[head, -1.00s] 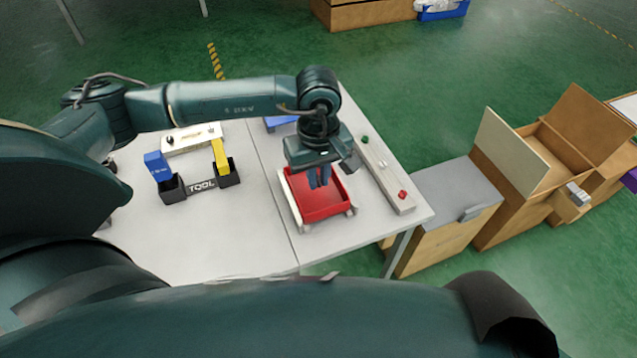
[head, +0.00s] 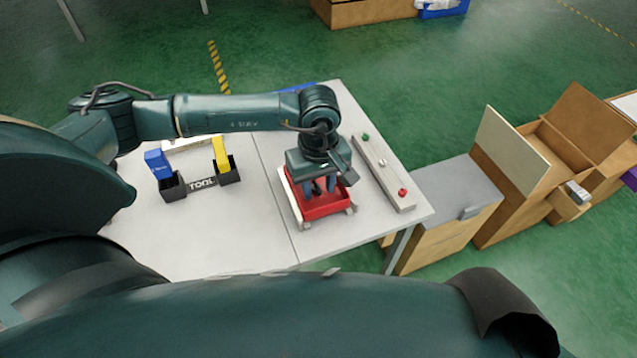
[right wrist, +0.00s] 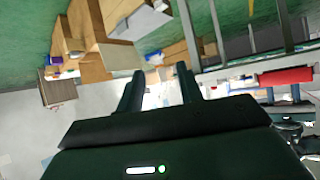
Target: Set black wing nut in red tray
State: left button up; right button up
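The red tray (head: 325,209) sits on the near right part of the white table. My left gripper (head: 319,187) is low over the tray, pointing down, with its fingers apart. A small dark shape (head: 317,188), which looks like the black wing nut, shows between the fingers, inside the tray's outline. It is too small to tell whether it touches the tray floor. My right gripper (right wrist: 160,88) shows in the right wrist view with its fingers apart and nothing between them.
A pale strip (head: 385,175) with green, white and red pieces lies right of the tray. A black tool holder (head: 201,184) with blue and yellow items stands left. Wooden boxes (head: 440,240) stand beyond the table's right edge. The table's front left is clear.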

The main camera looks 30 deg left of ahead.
aim_at(319, 189)
pick_arm(q)
jog(key=shift+r, duration=0.1)
pick_arm(e)
jog(key=shift+s, duration=0.1)
pick_arm(q)
jog(key=shift+r, duration=0.3)
notch_tip(319, 189, up, 5)
jog(key=shift+f+b, duration=0.1)
jog(key=shift+b, duration=0.25)
notch_tip(319, 189, up, 7)
jog(key=shift+f+b, duration=0.15)
jog(key=shift+b, duration=0.25)
pick_arm(e)
jog(key=shift+a+f, duration=0.25)
pick_arm(q)
jog(key=shift+s, duration=0.1)
